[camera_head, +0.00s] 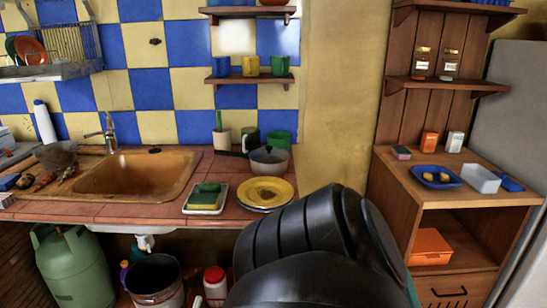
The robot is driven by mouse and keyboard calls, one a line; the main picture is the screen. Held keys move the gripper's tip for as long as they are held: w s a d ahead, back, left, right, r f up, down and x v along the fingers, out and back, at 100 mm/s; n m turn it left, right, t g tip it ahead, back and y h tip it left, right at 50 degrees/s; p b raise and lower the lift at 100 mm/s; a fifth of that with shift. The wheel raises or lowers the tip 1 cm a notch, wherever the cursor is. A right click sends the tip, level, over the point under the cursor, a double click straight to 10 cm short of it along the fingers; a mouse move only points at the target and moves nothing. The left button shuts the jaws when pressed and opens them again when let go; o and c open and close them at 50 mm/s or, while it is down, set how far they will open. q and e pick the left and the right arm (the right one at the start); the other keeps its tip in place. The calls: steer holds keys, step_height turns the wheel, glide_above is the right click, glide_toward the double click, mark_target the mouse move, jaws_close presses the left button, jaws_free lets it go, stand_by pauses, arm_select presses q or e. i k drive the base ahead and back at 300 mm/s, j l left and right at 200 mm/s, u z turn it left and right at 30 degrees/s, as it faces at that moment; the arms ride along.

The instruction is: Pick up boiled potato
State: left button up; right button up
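Small yellowish lumps (436,177) that look like boiled potatoes lie on a blue plate (457,183) on the wooden cabinet at the right. They are too small in view to identify for certain. A large black link of my own arm fills the lower middle of the view, well left of the blue plate. No gripper fingers show, so neither my left nor my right gripper can be seen.
A white container (480,179) and a blue item (510,183) stand right of the plate, with small boxes (429,141) behind. The wooden cabinet (420,208) has a bare front strip. Left are a sink (130,178), yellow plate (266,193) and saucepan (269,158).

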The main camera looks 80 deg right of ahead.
mark_target(443, 177)
steer(key=z, duration=3.75)
steer(key=i+l+u, duration=0.15)
steer(key=u, duration=1.15)
steer(key=l+u, duration=0.9)
steer(key=l, duration=0.35)
steer(key=k+l+u, duration=0.2)
steer(key=l, duration=0.25)
steer(key=i, duration=0.1)
